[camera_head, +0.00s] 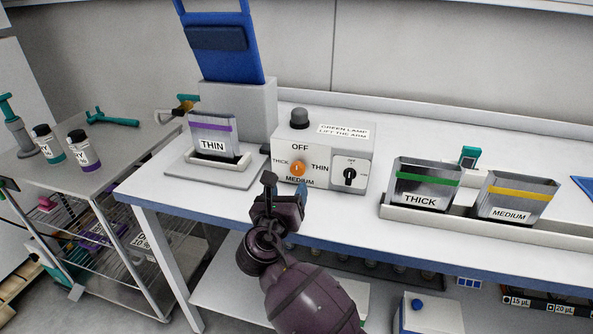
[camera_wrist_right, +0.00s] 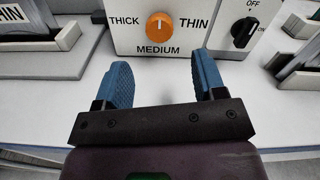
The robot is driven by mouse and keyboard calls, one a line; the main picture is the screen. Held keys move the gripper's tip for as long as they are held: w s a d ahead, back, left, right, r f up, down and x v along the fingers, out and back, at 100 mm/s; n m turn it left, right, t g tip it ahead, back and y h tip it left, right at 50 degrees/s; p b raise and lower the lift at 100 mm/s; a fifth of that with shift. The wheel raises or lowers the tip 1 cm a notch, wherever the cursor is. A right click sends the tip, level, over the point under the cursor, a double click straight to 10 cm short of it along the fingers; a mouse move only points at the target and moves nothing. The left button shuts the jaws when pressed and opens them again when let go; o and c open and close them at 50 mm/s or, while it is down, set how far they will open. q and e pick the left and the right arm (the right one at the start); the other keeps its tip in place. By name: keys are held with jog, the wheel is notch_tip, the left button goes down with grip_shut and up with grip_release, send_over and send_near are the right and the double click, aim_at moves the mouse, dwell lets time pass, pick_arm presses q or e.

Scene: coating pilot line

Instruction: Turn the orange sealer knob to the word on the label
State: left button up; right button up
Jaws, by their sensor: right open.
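The orange sealer knob (camera_head: 298,169) is on the front of a white control box (camera_head: 322,148), with OFF above, THICK left, THIN right and MEDIUM below. In the right wrist view the knob (camera_wrist_right: 160,25) has a pale mark that looks roughly upright, toward OFF. A pouch with a purple stripe and a label reading THIN (camera_head: 212,145) stands in the holder left of the box. My right gripper (camera_head: 286,186) is open and empty in front of the knob, its blue-padded fingers (camera_wrist_right: 163,75) apart and not touching it. My left gripper is out of view.
A black rotary switch (camera_head: 348,177) is right of the knob. A dark, unlit lamp (camera_head: 299,118) sits on the box beside a sign reading GREEN LAMP LIFT THE ARM. THICK (camera_head: 420,186) and MEDIUM (camera_head: 511,197) pouches stand in a white tray at right. A steel cart (camera_head: 110,150) stands left.

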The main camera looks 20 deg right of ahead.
aim_at(297, 171)
jog(key=b+x, duration=0.1)
jog(key=x, duration=0.7)
jog(key=shift+f, duration=0.15)
jog(key=shift+w+d, duration=0.2)
jog(key=shift+w, duration=0.15)
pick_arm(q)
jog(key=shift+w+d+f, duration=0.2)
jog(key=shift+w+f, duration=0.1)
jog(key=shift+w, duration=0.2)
